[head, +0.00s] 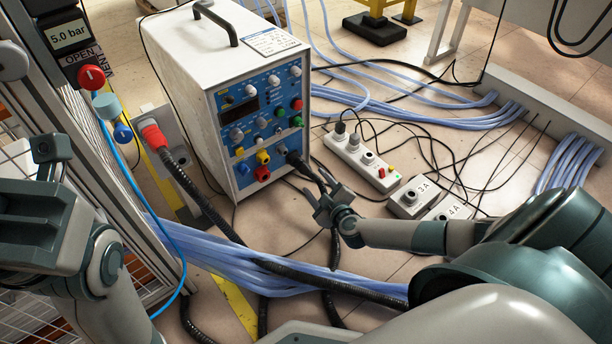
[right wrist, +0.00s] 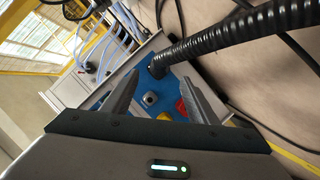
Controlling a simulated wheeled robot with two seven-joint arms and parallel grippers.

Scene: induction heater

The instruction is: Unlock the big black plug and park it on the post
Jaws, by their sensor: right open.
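The big black plug (head: 297,158) sits in the lower right of the blue front panel of the white heater box (head: 216,60). A thick black ribbed cable bends down from it. In the right wrist view the plug (right wrist: 160,66) meets the panel just beyond my fingers. My right gripper (head: 323,196) is open and empty, in front of the panel and close to the cable. Its two fingers also show in the right wrist view (right wrist: 158,92), apart with nothing between them. My left gripper (head: 48,158) is at the left edge, its jaws unclear. I cannot make out the post.
A red connector (head: 151,133) with a thick black cable stands left of the box. A power strip (head: 361,160) and boxes marked 3A (head: 413,196) and 4A (head: 448,211) lie to the right. Blue hoses (head: 240,263) cross the floor. A rack with a pressure display (head: 70,34) stands left.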

